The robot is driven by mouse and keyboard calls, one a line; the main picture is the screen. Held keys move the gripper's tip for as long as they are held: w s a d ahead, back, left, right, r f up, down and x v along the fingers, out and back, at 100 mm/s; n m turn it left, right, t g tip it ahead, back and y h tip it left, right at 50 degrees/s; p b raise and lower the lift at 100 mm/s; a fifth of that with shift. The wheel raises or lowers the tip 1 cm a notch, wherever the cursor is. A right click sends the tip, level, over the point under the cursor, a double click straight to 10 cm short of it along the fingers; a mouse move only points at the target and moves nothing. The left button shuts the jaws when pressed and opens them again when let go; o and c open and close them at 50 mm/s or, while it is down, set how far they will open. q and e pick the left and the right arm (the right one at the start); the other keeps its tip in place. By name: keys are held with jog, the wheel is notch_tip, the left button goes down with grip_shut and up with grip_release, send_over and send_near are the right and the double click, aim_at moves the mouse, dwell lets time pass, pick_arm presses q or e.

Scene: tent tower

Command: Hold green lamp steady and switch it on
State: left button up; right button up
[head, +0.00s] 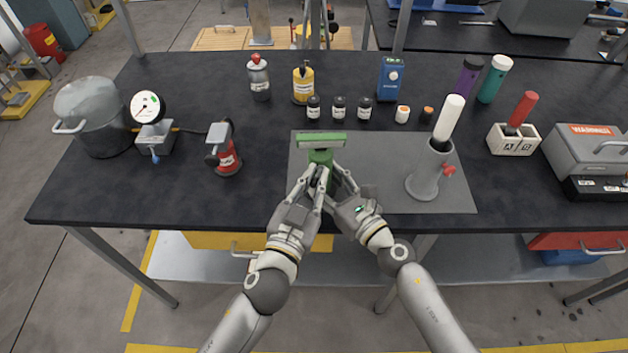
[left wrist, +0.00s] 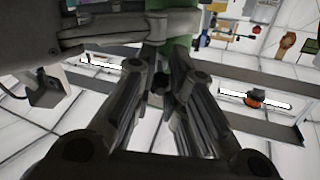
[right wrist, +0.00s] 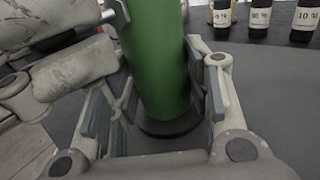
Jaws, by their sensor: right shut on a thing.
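My right gripper (head: 338,180) is shut on the lamp's body from the right. In the right wrist view, its fingers sit on both sides of the green cylinder (right wrist: 158,60), above a dark round base. My left gripper (head: 312,180) is at the lamp's front left side, very close to the body. In the left wrist view its fingers (left wrist: 170,75) reach up close together towards the green body (left wrist: 178,48). Its fingertips are partly hidden, and I cannot see the switch.
A red device (head: 226,160) stands to the left. Small dark bottles (head: 339,107) line up behind. The dark bench (head: 90,195) is clear at the front left.

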pick_arm(q)
grip_shut()
jog(key=shift+d+y, duration=0.1)
jog(key=shift+y, duration=0.2)
jog(key=shift+d+n+y, duration=0.1)
jog(key=shift+n+y, duration=0.3)
jog(key=shift+n, duration=0.1)
jog(key=shift+t, duration=0.3)
jog(key=shift+s+n+y, duration=0.1)
jog(key=shift+n+y, duration=0.2)
jog(key=shift+y, duration=0.2)
jog(key=shift+f, duration=0.1)
jog(key=shift+o, duration=2.3)
grip_release()
